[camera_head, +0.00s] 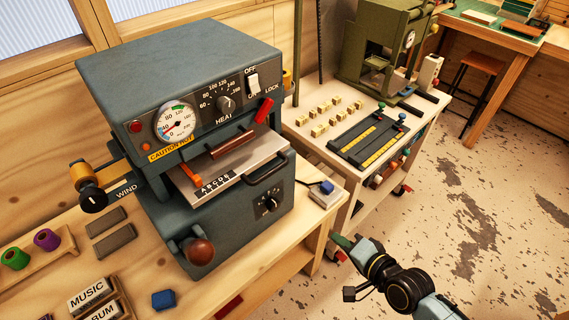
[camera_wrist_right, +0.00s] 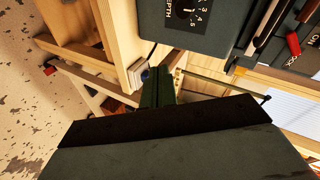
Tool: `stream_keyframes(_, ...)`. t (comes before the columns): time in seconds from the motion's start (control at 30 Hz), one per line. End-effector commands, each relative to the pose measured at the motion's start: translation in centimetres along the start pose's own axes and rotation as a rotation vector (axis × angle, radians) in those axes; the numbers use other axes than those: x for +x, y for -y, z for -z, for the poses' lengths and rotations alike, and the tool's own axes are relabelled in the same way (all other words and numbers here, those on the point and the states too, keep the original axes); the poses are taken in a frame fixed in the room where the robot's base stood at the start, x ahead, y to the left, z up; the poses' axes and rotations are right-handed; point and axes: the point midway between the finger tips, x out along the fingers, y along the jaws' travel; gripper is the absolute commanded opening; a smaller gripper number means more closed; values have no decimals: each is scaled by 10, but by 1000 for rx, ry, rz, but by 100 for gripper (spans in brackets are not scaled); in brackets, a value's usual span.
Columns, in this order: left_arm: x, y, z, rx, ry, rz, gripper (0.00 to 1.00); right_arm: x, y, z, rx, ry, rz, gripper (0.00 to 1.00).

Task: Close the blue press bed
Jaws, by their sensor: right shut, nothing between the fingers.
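The blue press (camera_head: 180,90) is a dark blue-grey machine on the wooden bench, with a gauge and a heat dial. Its bed (camera_head: 235,165) is a silver plate that sticks out of the front slot, with a line of type on it and a black handle (camera_head: 266,168) at its front edge. My right gripper (camera_head: 342,241) is shut and empty, low and to the right of the press, apart from the bed and handle. In the right wrist view its dark green fingers (camera_wrist_right: 157,88) are together below the press's lower front (camera_wrist_right: 190,20). My left gripper is not in view.
A small device with a blue button (camera_head: 326,187) sits on the bench corner near my right gripper. A brown-knobbed lever (camera_head: 199,251) juts from the press front. A green press (camera_head: 382,50) and racks stand on the bench behind. The floor at right is open.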

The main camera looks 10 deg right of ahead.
Motion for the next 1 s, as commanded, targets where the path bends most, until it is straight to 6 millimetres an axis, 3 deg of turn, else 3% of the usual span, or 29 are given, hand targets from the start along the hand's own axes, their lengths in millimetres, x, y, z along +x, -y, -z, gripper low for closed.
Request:
stream_keyframes(0.03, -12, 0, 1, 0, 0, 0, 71, -12, 43, 5, 51, 14, 67, 0)
stream_keyframes(0.1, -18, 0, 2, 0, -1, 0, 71, -25, 85, 6, 126, 41, 143, 0)
stream_keyframes(0.2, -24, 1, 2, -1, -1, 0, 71, -41, 126, 4, 201, 79, 217, 0)
stream_keyframes(0.3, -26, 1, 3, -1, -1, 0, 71, -50, 148, 2, 245, 104, 256, 0)
stream_keyframes(0.4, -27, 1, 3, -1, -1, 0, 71, -50, 157, 2, 261, 113, 270, 0)
stream_keyframes(0.53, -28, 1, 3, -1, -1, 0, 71, -34, 162, 1, 263, 113, 272, 0)
stream_keyframes(1.0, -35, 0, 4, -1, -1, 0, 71, 57, 188, -6, 258, 111, 271, 0)
